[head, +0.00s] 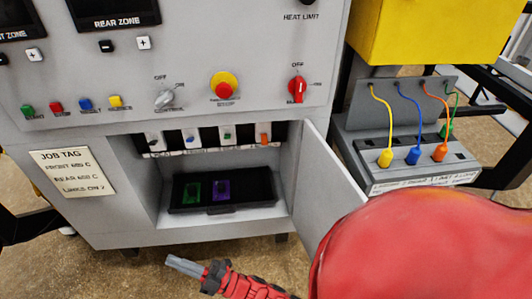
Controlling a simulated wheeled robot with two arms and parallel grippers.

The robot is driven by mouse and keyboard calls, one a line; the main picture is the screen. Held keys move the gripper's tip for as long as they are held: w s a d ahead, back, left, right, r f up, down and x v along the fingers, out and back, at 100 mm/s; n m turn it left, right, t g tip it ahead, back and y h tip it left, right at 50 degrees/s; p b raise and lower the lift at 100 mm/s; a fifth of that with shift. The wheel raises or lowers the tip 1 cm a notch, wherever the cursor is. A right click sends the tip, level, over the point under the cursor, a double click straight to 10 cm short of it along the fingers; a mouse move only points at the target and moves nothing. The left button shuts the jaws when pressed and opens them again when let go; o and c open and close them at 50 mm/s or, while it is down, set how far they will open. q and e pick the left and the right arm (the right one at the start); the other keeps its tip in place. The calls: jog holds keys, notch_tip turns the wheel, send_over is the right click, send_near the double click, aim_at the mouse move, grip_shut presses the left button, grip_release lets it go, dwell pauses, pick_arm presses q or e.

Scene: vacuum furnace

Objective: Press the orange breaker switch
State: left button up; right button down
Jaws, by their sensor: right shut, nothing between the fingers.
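The orange breaker switch (264,135) is at the right end of a row of breakers at the top of an open compartment in the grey furnace cabinet. Beside it to the left are the green (228,136), blue (193,138) and dark (155,141) breaker switches. My right gripper (178,263) is shut and empty, low in front of the cabinet and below the compartment, well apart from the orange switch. My red right arm fills the lower right of the head view. My left gripper is not in view.
The compartment door (324,190) stands open on the right side. A black tray (255,196) with green and purple pieces sits inside. Above are coloured buttons, a red-yellow stop button (224,84) and knobs. At right, a box (425,150) carries coloured plugs on cables.

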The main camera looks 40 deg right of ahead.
jog(key=w+d+f+n+g+h+b, duration=0.1)
jog(key=w+f+n+g+h, duration=0.1)
jog(key=f, duration=0.5)
jog(key=w+d+f+n+g+h, duration=0.1)
jog(key=d+f+g+h, duration=0.15)
jog(key=f, duration=0.55)
jog(key=w+d+f+n+h+b, duration=0.25)
jog(key=d+f+h, duration=0.35)
jog(key=d+f, duration=0.3)
jog(key=w+d+r+n+h+b, duration=0.15)
jog(key=d+h, duration=0.25)
jog(key=d, duration=0.5)
jog(key=w+d+n+h, duration=0.2)
jog(key=w+d+h, duration=0.15)
jog(key=d, duration=0.65)
jog(key=w+d+r+n+t+h, duration=0.1)
jog(key=d+r+h, duration=0.2)
jog(key=r, duration=0.5)
jog(key=d+r+n+t+h, duration=0.2)
jog(key=d+r+h, duration=0.2)
jog(key=d+r, duration=0.2)
notch_tip(320, 180, up, 2)
jog(key=shift+w+d+r+b, duration=0.1)
jog(key=shift+w+d+b, duration=0.2)
jog(key=shift+w+b, duration=0.15)
